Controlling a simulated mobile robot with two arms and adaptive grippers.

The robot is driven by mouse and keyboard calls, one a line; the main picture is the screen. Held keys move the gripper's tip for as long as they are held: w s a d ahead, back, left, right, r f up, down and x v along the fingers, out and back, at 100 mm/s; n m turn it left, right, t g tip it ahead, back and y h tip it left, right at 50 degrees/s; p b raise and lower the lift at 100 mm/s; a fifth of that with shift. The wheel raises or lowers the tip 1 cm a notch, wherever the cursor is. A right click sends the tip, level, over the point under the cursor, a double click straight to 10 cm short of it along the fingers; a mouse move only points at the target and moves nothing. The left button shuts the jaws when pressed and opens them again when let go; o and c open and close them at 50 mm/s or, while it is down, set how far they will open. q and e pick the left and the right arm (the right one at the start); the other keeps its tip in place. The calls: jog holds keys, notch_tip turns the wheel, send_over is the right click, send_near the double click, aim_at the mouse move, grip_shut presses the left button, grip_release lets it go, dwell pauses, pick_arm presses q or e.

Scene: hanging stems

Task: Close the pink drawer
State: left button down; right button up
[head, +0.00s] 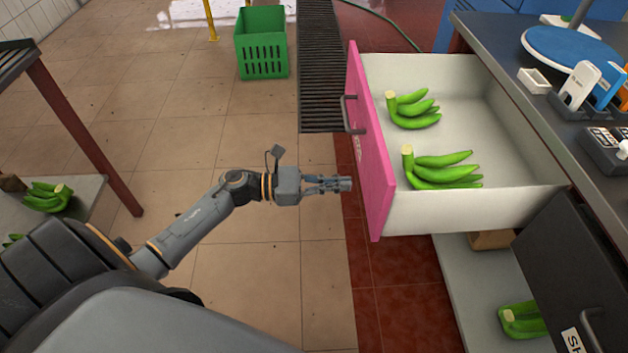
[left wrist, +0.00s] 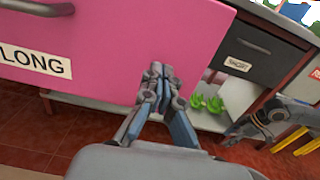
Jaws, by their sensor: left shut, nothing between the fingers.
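The pink drawer (head: 372,150) is pulled well out of the counter on the right in the head view. Its white inside (head: 500,95) holds two bunches of green bananas (head: 412,108), (head: 440,168). A dark handle (head: 351,114) is on its pink front. My left gripper (head: 346,184) is shut and empty, just left of the pink front, near its lower part. In the left wrist view the pink front (left wrist: 120,60) with a "LONG" label fills the upper left, and the fingers (left wrist: 158,72) point at it. Whether they touch it is unclear. My right gripper cannot be made out in the head view.
A dark drawer (head: 570,255) stands below and right of the pink one. The counter top (head: 500,40) carries a blue round plate and small devices. A green crate (head: 262,45) stands on the floor at the back.

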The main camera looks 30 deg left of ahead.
aim_at(373, 183)
pick_arm(q)
jog(key=shift+x, duration=2.35)
pick_arm(e)
jog(key=shift+s+f, duration=0.4)
jog(key=shift+f, duration=0.45)
